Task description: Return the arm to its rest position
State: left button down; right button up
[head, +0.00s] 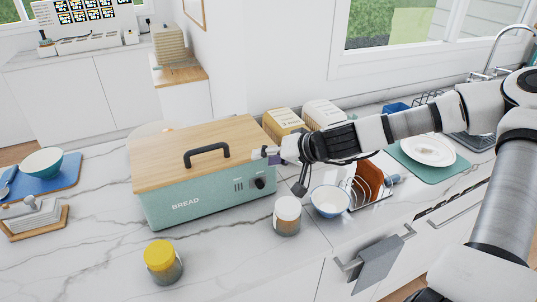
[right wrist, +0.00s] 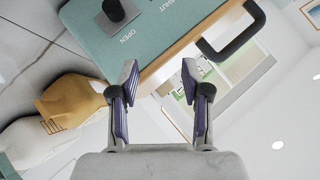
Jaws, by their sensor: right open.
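My right arm (head: 395,125) comes in from the right in the head view. Its gripper (head: 275,165) is at the right end of the green bread box (head: 190,202), near the box's knob (head: 260,183). The right wrist view shows the gripper (right wrist: 160,78) with its fingers apart and nothing between them. Beyond them are the box's wooden lid (right wrist: 150,80), its black handle (right wrist: 235,35) and the front with the knob. The lid lies on the box. I cannot tell whether a finger touches the box. My left gripper is not in view.
A jar with a white lid (head: 287,216), a bowl (head: 330,201) and a rack (head: 368,185) stand below the right arm. Two canisters (head: 284,122) stand behind the gripper. A yellow-lidded jar (head: 162,262) is in front of the box. The counter at front left is mostly clear.

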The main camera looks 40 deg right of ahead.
jog(key=shift+r, duration=0.5)
